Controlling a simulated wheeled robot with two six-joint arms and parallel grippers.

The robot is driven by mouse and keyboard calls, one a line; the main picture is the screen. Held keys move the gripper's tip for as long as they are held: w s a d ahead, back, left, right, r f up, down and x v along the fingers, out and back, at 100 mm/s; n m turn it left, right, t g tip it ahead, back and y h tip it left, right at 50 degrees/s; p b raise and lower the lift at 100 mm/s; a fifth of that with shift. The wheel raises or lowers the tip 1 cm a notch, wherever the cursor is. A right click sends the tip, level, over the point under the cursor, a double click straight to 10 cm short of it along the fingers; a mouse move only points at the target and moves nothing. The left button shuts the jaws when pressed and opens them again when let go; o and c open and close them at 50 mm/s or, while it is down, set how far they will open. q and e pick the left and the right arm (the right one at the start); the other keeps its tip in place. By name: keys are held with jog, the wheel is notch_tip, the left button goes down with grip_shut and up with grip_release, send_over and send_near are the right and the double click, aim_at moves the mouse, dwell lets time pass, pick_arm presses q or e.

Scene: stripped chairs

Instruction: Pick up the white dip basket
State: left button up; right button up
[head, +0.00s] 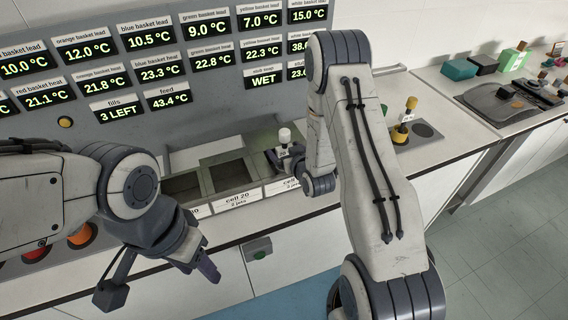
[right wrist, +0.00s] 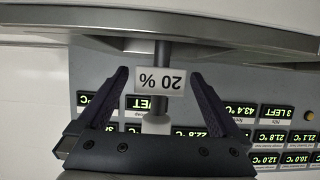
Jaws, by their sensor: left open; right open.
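The white dip basket shows in the head view as a white knob (head: 284,135) on a stem above the right-hand cell; its lower part is hidden. In the right wrist view a white handle piece (right wrist: 156,124) and a grey stem with a "20 %" tag (right wrist: 160,81) stand between the fingers. My right gripper (right wrist: 158,88) is open around it, with gaps on both sides. In the head view my right gripper (head: 284,157) is partly hidden by its own arm. My left gripper (head: 210,268) hangs empty in front of the counter, away from the basket.
A panel of temperature displays (head: 150,68) stands behind the cells; one reads WET. Open cells (head: 232,175) lie left of the basket. Red and orange round items (head: 80,236) are at lower left.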

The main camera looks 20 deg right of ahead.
jog(key=shift+p+x, duration=0.55)
jog(key=shift+x, duration=1.2)
grip_shut()
jog(key=shift+r, duration=0.1)
